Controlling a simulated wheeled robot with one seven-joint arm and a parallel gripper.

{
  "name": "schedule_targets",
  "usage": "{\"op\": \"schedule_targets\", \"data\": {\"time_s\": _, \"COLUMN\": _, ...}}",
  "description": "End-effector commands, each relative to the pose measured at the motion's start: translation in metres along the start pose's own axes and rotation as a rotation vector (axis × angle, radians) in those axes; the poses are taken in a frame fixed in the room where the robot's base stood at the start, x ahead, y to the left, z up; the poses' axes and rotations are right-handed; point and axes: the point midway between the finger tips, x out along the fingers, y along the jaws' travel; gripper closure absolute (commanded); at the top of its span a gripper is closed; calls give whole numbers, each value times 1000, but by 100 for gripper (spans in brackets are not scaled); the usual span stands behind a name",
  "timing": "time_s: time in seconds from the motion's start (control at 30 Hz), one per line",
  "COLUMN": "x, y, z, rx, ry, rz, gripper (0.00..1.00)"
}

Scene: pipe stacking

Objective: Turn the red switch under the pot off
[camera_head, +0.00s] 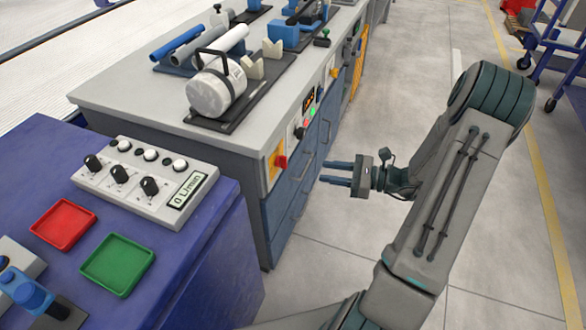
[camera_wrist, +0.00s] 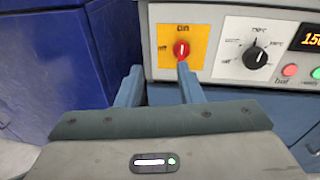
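The red switch (camera_head: 281,161) is a knob on a yellow plate on the front of the grey bench, below the white pot (camera_head: 215,88) with a black handle. In the wrist view the switch (camera_wrist: 181,49) has its white mark upright, toward the label at the top; "off" is at its left. My gripper (camera_head: 322,172) is out in front of the panel, right of the switch in the head view. In the wrist view its two blue fingers (camera_wrist: 158,80) are apart and empty. The right fingertip appears just below the switch; contact cannot be told.
A black temperature dial (camera_wrist: 256,57) and a red button (camera_wrist: 289,70) are right of the switch. A blue cabinet (camera_wrist: 55,60) stands at the left. Drawer handles (camera_head: 304,166) stick out from the bench front. The floor (camera_head: 330,225) below my gripper is clear.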

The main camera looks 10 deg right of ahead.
Motion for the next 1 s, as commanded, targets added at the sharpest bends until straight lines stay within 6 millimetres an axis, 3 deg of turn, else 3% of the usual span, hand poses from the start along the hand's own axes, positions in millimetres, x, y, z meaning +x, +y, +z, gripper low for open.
{"op": "schedule_targets", "data": {"time_s": 0.03, "x": -6, "y": -6, "z": -14, "rx": 28, "ry": -28, "rz": -44, "gripper": 66}}
{"op": "schedule_targets", "data": {"time_s": 0.1, "x": -11, "y": -13, "z": -22, "rx": 53, "ry": -54, "rz": -86, "gripper": 66}}
{"op": "schedule_targets", "data": {"time_s": 0.33, "x": -6, "y": -21, "z": -28, "rx": 77, "ry": -82, "rz": -127, "gripper": 66}}
{"op": "schedule_targets", "data": {"time_s": 0.8, "x": 86, "y": -32, "z": -21, "rx": 75, "ry": -80, "rz": -122, "gripper": 66}}
{"op": "schedule_targets", "data": {"time_s": 1.0, "x": 111, "y": -35, "z": -19, "rx": 75, "ry": -79, "rz": -124, "gripper": 66}}
